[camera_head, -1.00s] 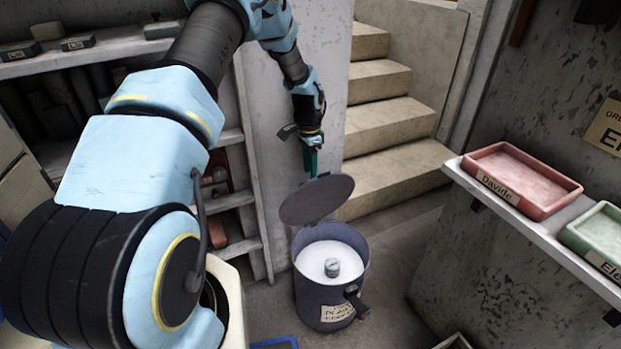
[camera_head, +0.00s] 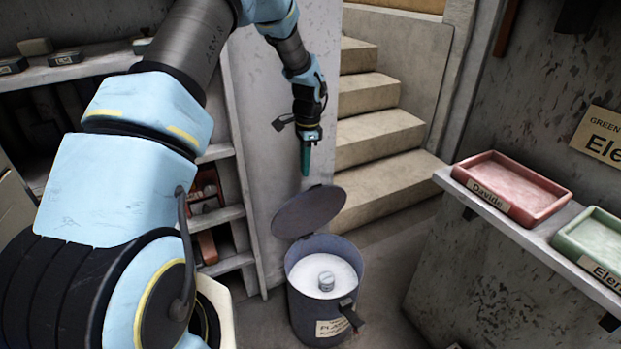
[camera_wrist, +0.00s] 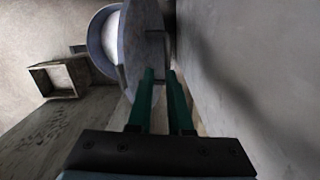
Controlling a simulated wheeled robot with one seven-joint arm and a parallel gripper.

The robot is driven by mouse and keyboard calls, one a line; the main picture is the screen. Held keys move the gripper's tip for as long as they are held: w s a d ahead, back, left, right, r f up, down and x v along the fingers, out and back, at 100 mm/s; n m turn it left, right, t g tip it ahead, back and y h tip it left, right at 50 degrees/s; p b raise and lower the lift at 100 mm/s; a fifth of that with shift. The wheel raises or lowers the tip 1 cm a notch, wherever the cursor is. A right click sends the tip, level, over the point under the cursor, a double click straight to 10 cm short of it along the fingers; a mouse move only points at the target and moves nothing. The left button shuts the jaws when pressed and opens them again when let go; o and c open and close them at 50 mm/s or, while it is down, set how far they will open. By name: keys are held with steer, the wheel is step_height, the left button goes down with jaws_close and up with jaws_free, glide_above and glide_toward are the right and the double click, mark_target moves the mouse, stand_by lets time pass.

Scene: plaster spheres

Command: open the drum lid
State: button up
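The drum (camera_head: 322,300) is a grey-blue can on the floor with white contents and a small grey knob-like piece (camera_head: 326,281) in it. Its round grey lid (camera_head: 309,212) stands tilted up at the back rim, leaving the mouth uncovered. My gripper (camera_head: 306,172) points down just above and behind the lid's upper edge. In the wrist view its two green fingers (camera_wrist: 161,90) show a narrow gap with nothing clearly held between them. The lid (camera_wrist: 143,45) lies just beyond the fingertips there, and the drum (camera_wrist: 104,40) is behind it. Contact with the lid is unclear.
Stone steps (camera_head: 375,140) rise behind the drum. A shelf at right bears a red tray (camera_head: 512,186) and a green tray (camera_head: 596,240). A wooden box (camera_wrist: 58,79) sits on the floor. Shelving stands at left, and a pale wall is close beside my gripper.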

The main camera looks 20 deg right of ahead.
steer(key=s+m+t, duration=0.1)
steer(key=s+m, duration=0.1)
steer(key=s+d+r+m+t+y+b, duration=0.1)
steer(key=s+m, duration=0.2)
steer(key=s+d+r+m+t, duration=0.1)
steer(key=s+m, duration=0.1)
steer(key=s, duration=0.1)
steer(key=shift+d+m+y, duration=0.15)
steer(key=shift+m+y, duration=0.15)
jaws_close()
steer(key=s+r+m+t+h+b, duration=0.1)
steer(key=s+r+m+t+b, duration=0.15)
steer(key=s+m, duration=0.6)
steer(key=w+a+f, duration=0.1)
steer(key=w+f, duration=0.6)
steer(key=w, duration=0.1)
